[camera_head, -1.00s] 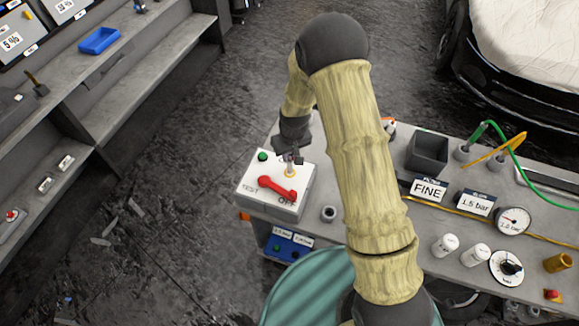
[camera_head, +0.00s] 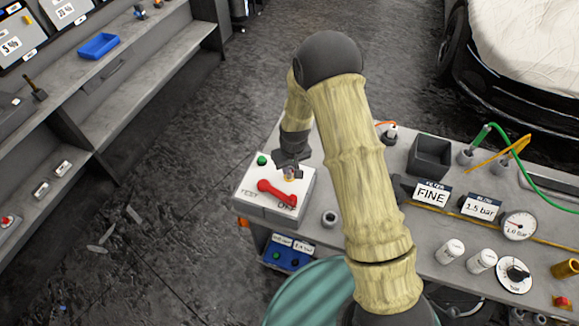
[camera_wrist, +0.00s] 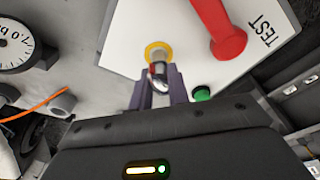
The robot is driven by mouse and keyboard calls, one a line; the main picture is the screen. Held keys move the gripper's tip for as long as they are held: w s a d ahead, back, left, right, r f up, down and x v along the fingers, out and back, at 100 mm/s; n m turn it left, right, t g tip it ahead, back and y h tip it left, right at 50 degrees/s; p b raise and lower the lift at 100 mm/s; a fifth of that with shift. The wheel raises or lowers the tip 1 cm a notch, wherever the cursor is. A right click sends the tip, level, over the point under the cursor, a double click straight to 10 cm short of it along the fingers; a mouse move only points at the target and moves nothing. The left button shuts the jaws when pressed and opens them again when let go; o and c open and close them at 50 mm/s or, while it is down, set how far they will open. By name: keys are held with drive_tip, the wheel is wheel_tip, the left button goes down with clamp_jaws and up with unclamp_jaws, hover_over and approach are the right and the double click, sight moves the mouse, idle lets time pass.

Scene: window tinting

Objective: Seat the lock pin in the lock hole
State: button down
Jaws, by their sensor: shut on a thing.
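My gripper (camera_head: 290,172) is over the white switch box (camera_head: 262,205), pointing down at its top. In the wrist view its two fingers (camera_wrist: 159,90) are shut on the lock pin (camera_wrist: 158,72), a small shiny metal pin with a reddish band. The lock hole is marked by a yellow ring (camera_wrist: 157,50) on the box top, and the pin's far end overlaps that ring in the picture. I cannot tell whether the tip is inside the hole or just above it. In the head view the gripper mostly hides the pin and ring.
A red lever (camera_head: 277,193) lies on the box top beside the ring, between the TEST and OFF labels. A green button (camera_head: 262,160) is at the box's far left corner. A small grey socket (camera_head: 329,218) stands right of the box. A dark open bin (camera_head: 429,156) sits farther right.

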drive_tip(key=c, duration=1.4)
unclamp_jaws()
drive_tip(key=shift+f, duration=0.1)
drive_tip(key=shift+o, duration=0.3)
drive_tip(key=shift+w, duration=0.15)
drive_tip(key=shift+a+r, duration=0.15)
drive_tip(key=shift+r, duration=0.3)
wheel_tip(320, 180, up, 11)
drive_tip(key=s+d+b, duration=0.1)
drive_tip(key=s+b, duration=0.1)
drive_tip(key=b, duration=0.1)
drive_tip(key=shift+r, duration=0.15)
